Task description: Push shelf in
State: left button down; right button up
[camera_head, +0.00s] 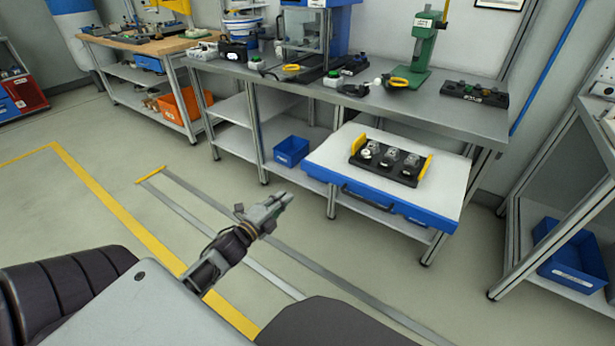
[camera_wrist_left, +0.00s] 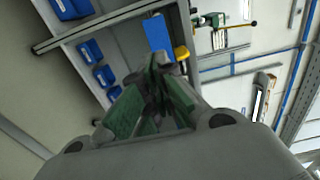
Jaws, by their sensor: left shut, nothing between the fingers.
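The shelf (camera_head: 326,158) is a white-topped pull-out with a blue front and a dark handle (camera_head: 368,198). It sticks out from under the grey workbench. A black tray (camera_head: 377,176) with several small parts and yellow end pieces sits on it. My left gripper (camera_head: 286,199) is shut and empty, over the floor to the left of the shelf's front and apart from it in the head view. Its closed fingers also show in the left wrist view (camera_wrist_left: 158,75). My right gripper is not in view.
The workbench top (camera_head: 420,105) carries a green press (camera_head: 422,48) and several tools. A blue bin (camera_head: 291,151) sits on the lower shelf left of the pull-out. A rack with another blue bin (camera_head: 570,254) stands at the right. The floor in front is clear, with rails and yellow lines.

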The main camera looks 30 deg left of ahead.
aim_at(313, 170)
pick_arm(q)
jog(key=shift+w, duration=0.25)
